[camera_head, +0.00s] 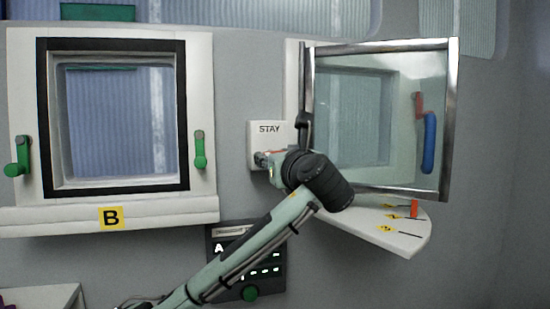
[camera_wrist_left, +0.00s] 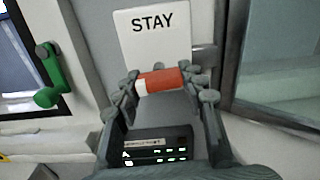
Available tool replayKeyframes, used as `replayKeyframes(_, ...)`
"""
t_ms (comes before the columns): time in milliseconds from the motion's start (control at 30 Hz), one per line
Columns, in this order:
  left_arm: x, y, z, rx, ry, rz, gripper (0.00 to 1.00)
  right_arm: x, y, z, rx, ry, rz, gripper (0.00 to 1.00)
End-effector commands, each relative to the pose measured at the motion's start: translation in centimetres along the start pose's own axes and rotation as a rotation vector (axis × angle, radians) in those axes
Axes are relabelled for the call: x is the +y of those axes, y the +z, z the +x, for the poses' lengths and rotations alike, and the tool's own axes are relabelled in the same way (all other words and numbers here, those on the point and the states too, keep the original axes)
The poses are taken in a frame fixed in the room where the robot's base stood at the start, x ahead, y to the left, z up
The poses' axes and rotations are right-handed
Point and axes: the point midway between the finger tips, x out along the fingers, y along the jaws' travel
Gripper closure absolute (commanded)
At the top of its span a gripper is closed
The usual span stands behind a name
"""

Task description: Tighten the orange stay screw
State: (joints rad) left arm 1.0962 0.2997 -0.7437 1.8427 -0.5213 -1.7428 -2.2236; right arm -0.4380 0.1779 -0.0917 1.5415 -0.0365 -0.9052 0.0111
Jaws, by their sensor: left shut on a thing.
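The orange stay screw (camera_wrist_left: 168,79) has a pale band at its left end and lies across the wrist view, just below the white STAY plate (camera_wrist_left: 155,38). My left gripper (camera_wrist_left: 163,83) has its fingers at both ends of the screw and is shut on it. In the head view the STAY plate (camera_head: 264,129) is on the wall between two windows. There my left gripper (camera_head: 268,161) is at the plate's lower part, and the wrist hides much of it. My right gripper is not in view.
A framed glass pane (camera_head: 385,120) stands swung out right of my wrist, with a blue handle (camera_head: 429,142). Below it is a white numbered quadrant (camera_head: 370,232) with an orange pointer (camera_head: 414,208). Window B (camera_head: 110,217) has green handles. A dark panel (camera_head: 230,245) lies below.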

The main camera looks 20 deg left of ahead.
Motion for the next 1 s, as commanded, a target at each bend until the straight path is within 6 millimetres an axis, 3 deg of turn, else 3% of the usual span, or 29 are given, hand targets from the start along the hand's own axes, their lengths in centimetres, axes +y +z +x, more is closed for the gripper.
replayKeyframes(633,-0.01,-0.33,-0.06,0.006,0.0,0.05,0.88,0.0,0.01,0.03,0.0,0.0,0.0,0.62)
replayKeyframes(667,-0.01,-0.33,-0.06,0.006,0.0,0.05,0.56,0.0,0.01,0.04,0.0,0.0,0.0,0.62)
replayKeyframes(700,-0.01,-0.32,-0.06,0.006,0.0,0.05,0.51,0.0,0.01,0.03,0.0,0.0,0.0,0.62)
replayKeyframes(800,0.0,-0.24,-0.05,0.005,0.0,0.049,0.39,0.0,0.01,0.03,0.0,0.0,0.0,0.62)
replayKeyframes(1000,0.02,-0.13,-0.02,0.003,0.0,0.048,0.38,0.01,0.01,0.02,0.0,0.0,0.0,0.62)
